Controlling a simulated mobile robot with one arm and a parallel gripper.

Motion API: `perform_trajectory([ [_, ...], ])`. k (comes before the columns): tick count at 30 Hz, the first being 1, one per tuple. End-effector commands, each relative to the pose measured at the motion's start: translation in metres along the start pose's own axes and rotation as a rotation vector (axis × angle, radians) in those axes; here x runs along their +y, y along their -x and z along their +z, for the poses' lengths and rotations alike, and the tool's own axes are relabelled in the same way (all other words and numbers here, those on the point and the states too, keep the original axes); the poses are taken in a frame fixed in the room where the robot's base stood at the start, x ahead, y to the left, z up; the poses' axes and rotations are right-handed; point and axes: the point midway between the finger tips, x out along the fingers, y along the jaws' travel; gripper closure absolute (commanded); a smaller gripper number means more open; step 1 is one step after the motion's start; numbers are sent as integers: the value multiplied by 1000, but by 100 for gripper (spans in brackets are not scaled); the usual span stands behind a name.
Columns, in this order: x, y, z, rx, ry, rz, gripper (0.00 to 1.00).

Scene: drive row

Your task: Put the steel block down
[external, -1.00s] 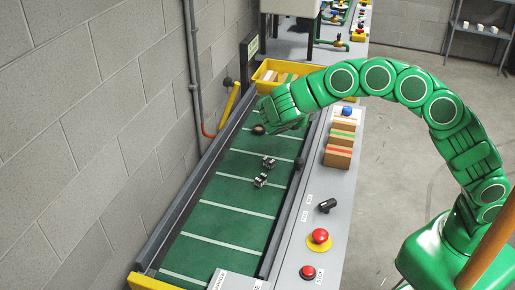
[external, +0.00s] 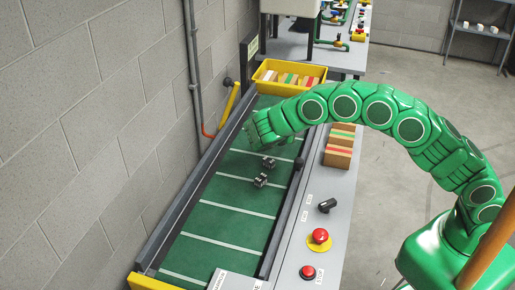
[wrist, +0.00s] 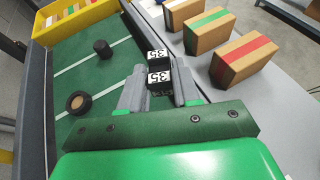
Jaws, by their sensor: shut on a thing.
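In the wrist view, my gripper (wrist: 158,84) is shut on a dark steel block (wrist: 159,78) with a white label reading 35. A second white 35 label shows just beyond it; I cannot tell whether it is another face or another block. In the external view, my gripper (external: 262,130) is over the far half of the green conveyor belt (external: 229,221), and its fingertips and the held block are hidden. Two small dark blocks with white marks, one farther (external: 268,163) and one nearer (external: 260,180), lie on the belt.
A dark cylinder (wrist: 102,47) and a round brown-topped piece (wrist: 78,100) stand on the belt. Striped cartons (external: 338,157) stand on the right ledge. A yellow bin (external: 265,86) holds more at the far end. Red buttons (external: 319,236) are nearer. The near belt is clear.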

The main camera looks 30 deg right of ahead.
Motion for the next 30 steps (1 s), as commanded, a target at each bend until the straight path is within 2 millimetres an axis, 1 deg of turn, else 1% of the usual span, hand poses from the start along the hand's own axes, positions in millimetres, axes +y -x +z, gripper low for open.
perform_trajectory([
  [3,13,-3,-5,-2,-2,0,100],
  [12,40,-10,-16,-1,-2,0,100],
  [30,78,-28,-56,-1,-1,1,100],
])
